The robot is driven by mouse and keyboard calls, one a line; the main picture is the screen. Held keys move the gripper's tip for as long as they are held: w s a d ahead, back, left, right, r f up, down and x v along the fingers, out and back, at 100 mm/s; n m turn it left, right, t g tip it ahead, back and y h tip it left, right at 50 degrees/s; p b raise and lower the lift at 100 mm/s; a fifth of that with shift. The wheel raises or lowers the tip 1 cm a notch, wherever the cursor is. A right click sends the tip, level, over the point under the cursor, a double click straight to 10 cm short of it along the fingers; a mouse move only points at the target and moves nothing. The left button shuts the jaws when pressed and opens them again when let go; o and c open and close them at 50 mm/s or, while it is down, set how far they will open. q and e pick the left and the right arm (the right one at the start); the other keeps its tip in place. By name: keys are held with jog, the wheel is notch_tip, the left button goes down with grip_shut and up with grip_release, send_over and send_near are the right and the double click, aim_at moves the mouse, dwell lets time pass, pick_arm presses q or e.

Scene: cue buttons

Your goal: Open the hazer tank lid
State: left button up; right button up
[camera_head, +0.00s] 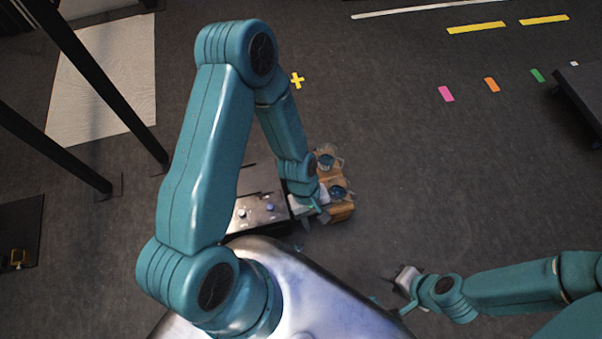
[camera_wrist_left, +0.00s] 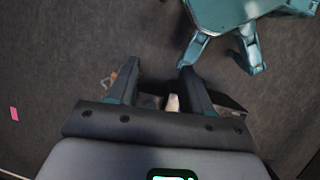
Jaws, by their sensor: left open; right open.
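A dark box with a pale metal top (camera_head: 258,212) and small knobs stands just in front of my body in the head view. I cannot tell whether it is the hazer, and no tank lid can be made out. My left gripper (camera_head: 312,208) is between this box and a brown wooden box. My left arm hides part of both. In the left wrist view the left gripper (camera_wrist_left: 160,72) has its fingers apart, with nothing clearly held between them. My right gripper (camera_head: 392,289) is open and empty over the floor at lower right.
The brown wooden box (camera_head: 340,211) holds round dark items. Black poles (camera_head: 90,75) and a pale sheet (camera_head: 105,70) are at upper left. A dark platform edge (camera_head: 580,98) is at right. The floor between, with coloured tape marks (camera_head: 446,94), is clear.

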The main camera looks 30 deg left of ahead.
pick_arm(q)
jog(key=w+a+f+n+b, duration=0.6)
jog(key=w+n, duration=0.1)
jog(key=w, duration=0.2)
jog(key=w+a+f+n+t+b, duration=0.25)
jog(key=a+f+b, duration=0.25)
jog(key=a, duration=0.4)
jog(key=w+a+f+n+t+b, duration=0.1)
jog(key=w+a+f+n+b, duration=0.4)
jog(key=a, duration=0.4)
jog(key=shift+m, duration=0.75)
jog(key=b+x, duration=0.1)
jog(key=x, duration=0.4)
jog(key=s+b+x, duration=0.1)
jog(key=b+x, duration=0.1)
jog(key=x, duration=0.3)
jog(key=b+x, duration=0.2)
jog(key=x, duration=0.3)
jog(key=shift+s+d+f, duration=0.2)
jog(key=shift+d+f, duration=0.1)
jog(key=shift+f, duration=0.05)
jog(key=shift+c, duration=0.4)
grip_shut()
